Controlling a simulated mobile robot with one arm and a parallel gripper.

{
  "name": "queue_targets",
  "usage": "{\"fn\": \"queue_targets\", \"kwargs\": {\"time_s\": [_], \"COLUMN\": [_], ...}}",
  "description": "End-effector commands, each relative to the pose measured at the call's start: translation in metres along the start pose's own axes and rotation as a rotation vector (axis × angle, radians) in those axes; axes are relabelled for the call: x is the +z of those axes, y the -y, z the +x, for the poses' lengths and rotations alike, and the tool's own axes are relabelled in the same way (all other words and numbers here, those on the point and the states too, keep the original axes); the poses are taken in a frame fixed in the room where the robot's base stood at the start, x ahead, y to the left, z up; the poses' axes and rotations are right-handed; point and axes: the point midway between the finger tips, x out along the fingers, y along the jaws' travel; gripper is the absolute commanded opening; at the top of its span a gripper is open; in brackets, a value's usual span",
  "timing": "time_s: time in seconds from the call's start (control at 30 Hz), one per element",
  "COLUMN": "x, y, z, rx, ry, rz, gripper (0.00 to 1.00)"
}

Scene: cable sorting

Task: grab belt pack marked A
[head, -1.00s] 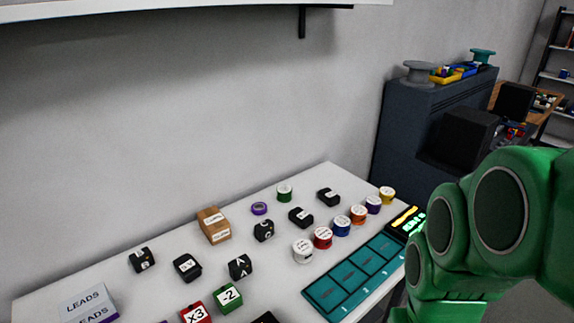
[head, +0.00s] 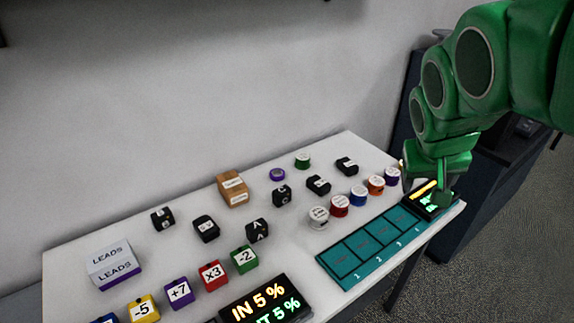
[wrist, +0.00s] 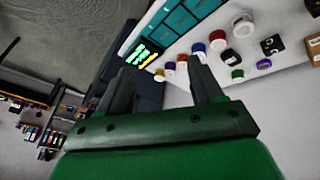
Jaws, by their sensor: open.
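The belt pack marked A (head: 257,230) is a small black block with white letters on its top and front. It sits on the white table in the head view, near the middle, standing apart from its neighbours. My gripper (head: 428,188) is above the table's right end, by the small lit display, well to the right of the pack. In the wrist view my gripper (wrist: 165,88) has its two fingers spread with nothing between them. Black blocks show at the right of that view, but I cannot read their letters.
Other black packs (head: 206,229) stand near it, with x3 (head: 213,275) and -2 (head: 244,260) blocks in front. A teal numbered tray (head: 345,262) and coloured spools (head: 358,195) lie to the right. A cardboard box (head: 232,188) stands behind. A lit display (head: 265,303) is at the front.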

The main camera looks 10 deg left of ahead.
Motion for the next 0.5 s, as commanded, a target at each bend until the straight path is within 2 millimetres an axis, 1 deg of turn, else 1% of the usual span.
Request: {"fn": "queue_targets", "kwargs": {"time_s": [0.1,0.27,0.5], "x": [-0.014,-0.029,-0.048], "y": [0.01,0.026,0.058], "z": [0.013,0.03,0.054], "rx": [0.045,0.105,0.192], "ry": [0.036,0.086,0.168], "rz": [-0.108,-0.262,-0.503], "gripper": [0.66,0.66,0.66]}}
